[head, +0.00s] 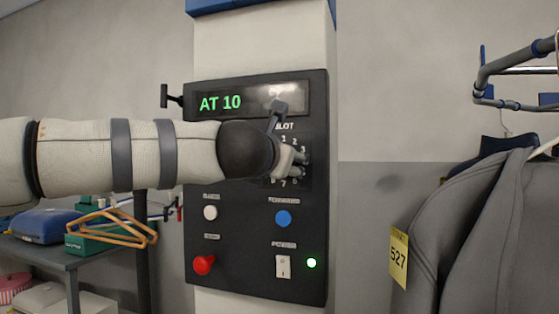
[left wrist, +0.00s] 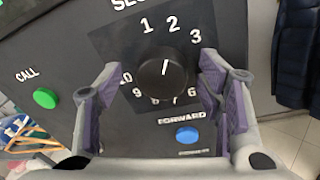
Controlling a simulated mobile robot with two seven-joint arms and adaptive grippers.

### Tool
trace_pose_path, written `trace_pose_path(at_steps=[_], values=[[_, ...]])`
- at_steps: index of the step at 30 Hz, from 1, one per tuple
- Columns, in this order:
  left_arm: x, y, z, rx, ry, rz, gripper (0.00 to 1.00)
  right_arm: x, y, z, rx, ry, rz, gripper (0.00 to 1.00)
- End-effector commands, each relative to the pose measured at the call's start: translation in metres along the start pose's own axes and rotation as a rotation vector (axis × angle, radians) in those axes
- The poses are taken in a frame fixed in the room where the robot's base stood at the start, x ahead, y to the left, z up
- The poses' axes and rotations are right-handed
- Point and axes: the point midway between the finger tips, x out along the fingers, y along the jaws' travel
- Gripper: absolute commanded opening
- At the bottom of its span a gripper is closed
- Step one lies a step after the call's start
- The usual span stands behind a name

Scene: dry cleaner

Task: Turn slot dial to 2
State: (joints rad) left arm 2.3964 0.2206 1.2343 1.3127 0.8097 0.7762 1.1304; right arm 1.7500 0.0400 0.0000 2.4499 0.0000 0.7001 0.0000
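The slot dial (left wrist: 163,78) is a round black knob with a white pointer line, on a black control panel (head: 250,190). In the left wrist view the line points up and slightly right, roughly toward the 2. The green display (head: 220,103) reads AT 10. My left gripper (head: 293,160) is at the dial and hides most of it in the head view. In the left wrist view my left gripper (left wrist: 155,65) is open, its two purple-padded fingers on either side of the dial with visible gaps. My right gripper is not in view.
A blue FORWARD button (left wrist: 187,135) sits just below the dial; a green CALL button (left wrist: 45,98) is left. A red button (head: 204,264) and white switch (head: 283,266) are lower on the panel. Grey garments (head: 475,230) hang at right. A table (head: 60,257) stands at left.

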Motion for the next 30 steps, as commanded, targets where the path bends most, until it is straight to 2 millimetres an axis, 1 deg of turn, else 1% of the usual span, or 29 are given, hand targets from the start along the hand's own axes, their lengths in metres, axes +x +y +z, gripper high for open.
trace_pose_path(at_steps=[5, 8, 11, 15, 18, 21, 25, 30], values=[[0.001, -0.002, -0.003, 0.000, 0.005, -0.003, 0.61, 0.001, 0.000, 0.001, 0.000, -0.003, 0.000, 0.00], [-0.006, -0.002, -0.003, 0.000, 0.006, -0.004, 0.61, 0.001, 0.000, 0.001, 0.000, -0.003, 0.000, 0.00], [-0.026, -0.001, -0.003, 0.002, 0.004, -0.004, 0.61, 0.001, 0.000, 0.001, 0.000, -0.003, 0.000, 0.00], [-0.067, -0.001, -0.001, 0.001, 0.001, -0.004, 0.61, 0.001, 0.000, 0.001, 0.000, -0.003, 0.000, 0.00], [-0.091, -0.001, -0.001, 0.002, 0.001, -0.003, 0.61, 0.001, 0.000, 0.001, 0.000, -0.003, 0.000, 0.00], [-0.108, -0.001, -0.001, 0.001, 0.001, -0.002, 0.61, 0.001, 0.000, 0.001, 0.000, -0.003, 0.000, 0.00], [-0.118, -0.001, -0.002, 0.000, 0.003, -0.002, 0.61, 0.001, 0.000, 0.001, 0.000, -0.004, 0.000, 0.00], [-0.119, -0.001, -0.002, 0.000, 0.004, -0.002, 0.61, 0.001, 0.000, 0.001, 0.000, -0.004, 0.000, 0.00]])
